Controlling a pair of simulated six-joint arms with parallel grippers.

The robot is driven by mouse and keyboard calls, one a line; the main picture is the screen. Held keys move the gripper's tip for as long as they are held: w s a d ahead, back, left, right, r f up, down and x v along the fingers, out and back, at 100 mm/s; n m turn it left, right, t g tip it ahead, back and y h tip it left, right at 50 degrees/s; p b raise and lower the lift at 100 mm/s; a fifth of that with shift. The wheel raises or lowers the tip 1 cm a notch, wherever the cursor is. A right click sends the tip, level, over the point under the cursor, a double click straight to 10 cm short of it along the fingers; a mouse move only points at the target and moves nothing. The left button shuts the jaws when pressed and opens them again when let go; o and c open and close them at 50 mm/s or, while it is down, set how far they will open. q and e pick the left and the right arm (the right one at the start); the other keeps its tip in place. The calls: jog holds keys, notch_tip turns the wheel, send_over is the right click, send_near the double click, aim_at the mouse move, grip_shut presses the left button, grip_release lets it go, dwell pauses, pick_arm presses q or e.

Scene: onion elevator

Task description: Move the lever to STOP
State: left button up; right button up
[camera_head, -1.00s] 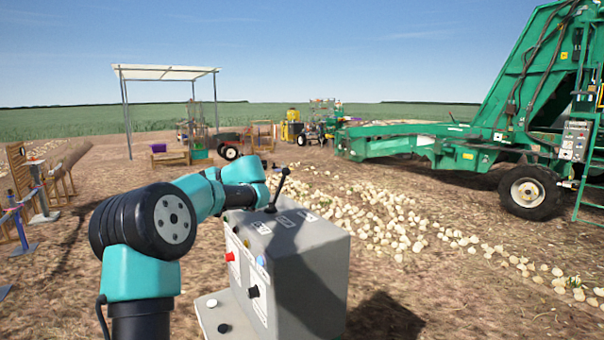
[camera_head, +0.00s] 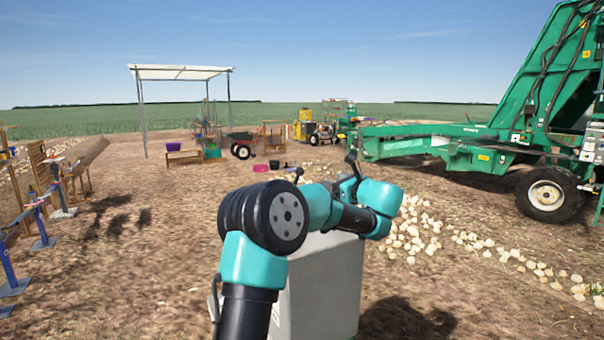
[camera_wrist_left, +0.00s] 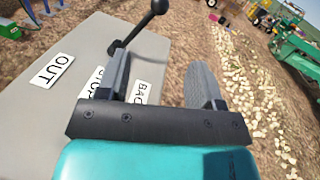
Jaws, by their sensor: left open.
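The grey control box (camera_head: 330,290) stands in front of me, largely covered by my left arm. In the left wrist view its top (camera_wrist_left: 75,60) carries the labels OUT (camera_wrist_left: 52,70), one partly hidden that seems to read STOP (camera_wrist_left: 90,85), and one partly hidden starting BAC (camera_wrist_left: 140,92). The black lever (camera_wrist_left: 138,27) rises from near the left fingertip and leans right to a round knob. My left gripper (camera_wrist_left: 158,65) is open, with nothing between its fingers. The lever is just beyond the left finger; contact is unclear. My right gripper is not in view.
A green harvester machine (camera_head: 470,140) stands at the right. Onions (camera_head: 415,230) lie on the ground beyond the box. Wooden stands and blue-footed posts (camera_head: 42,240) are at the left. Open soil lies between them.

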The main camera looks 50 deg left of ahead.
aim_at(303, 173)
pick_arm(q)
jog(key=a, duration=1.1)
jog(key=w+a, duration=0.1)
jog(key=a, duration=0.5)
jog(key=shift+w+a, duration=0.1)
jog(key=shift+a, duration=0.05)
grip_shut()
